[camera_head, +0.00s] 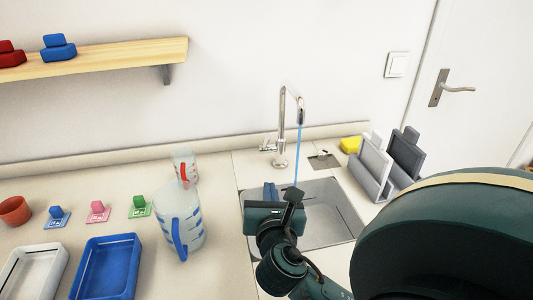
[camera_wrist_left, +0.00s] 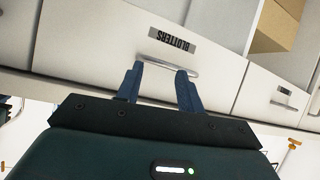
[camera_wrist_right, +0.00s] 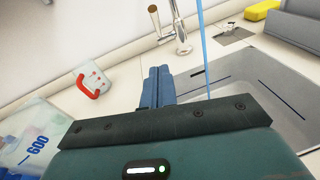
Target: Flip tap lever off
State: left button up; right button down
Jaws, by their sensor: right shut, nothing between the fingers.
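A chrome tap (camera_head: 283,120) with a curved spout stands behind the sink. A blue stream of water (camera_head: 298,155) runs from its spout. Its lever (camera_head: 267,146) sticks out to the left of the tap's base. In the right wrist view the lever (camera_wrist_right: 156,24) shows a brown tip, beyond my fingers and apart from them. My right gripper (camera_head: 270,188) is shut and empty over the sink's left rim, in front of the tap. My left gripper (camera_wrist_left: 158,80) is open and empty, pointing at a drawer front; it is outside the head view.
The sink (camera_head: 334,214) lies below the tap. A clear measuring jug (camera_head: 181,215) and a smaller jug (camera_head: 183,165) stand left of it. A yellow sponge (camera_head: 350,145) and a grey rack (camera_head: 371,183) stand right. A drawer handle (camera_wrist_left: 169,67) is close to my left fingers.

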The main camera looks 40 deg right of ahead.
send_near(265, 145)
notch_tip(265, 145, down, 3)
jog(key=w+d, duration=0.1)
jog(key=w, duration=0.1)
jog(key=shift+w+d+r+p, duration=0.4)
jog(key=shift+w+d+r, duration=0.75)
jog(key=shift+d+r, duration=0.1)
